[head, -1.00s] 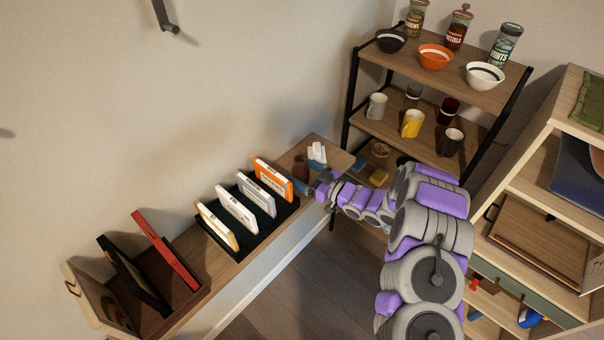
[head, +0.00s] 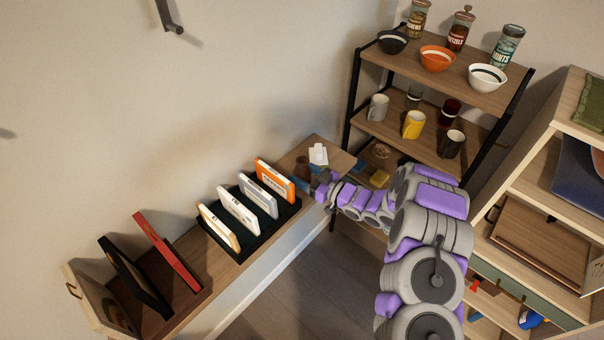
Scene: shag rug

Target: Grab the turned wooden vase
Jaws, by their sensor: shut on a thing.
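The turned wooden vase (head: 302,165) is a small dark brown shape near the far end of the long wooden ledge, close to the wall. My gripper (head: 303,182) is at its near side, shut on it. The bluish fingertips are small and partly hidden by the wrist, so the grip itself shows poorly. I cannot tell whether the vase is clear of the ledge.
A white object (head: 318,154) lies right of the vase. A black rack (head: 248,238) of upright cases, including an orange-spined one (head: 275,180), stands left of my gripper. A shelf unit (head: 440,75) with bowls, mugs and jars rises at the right.

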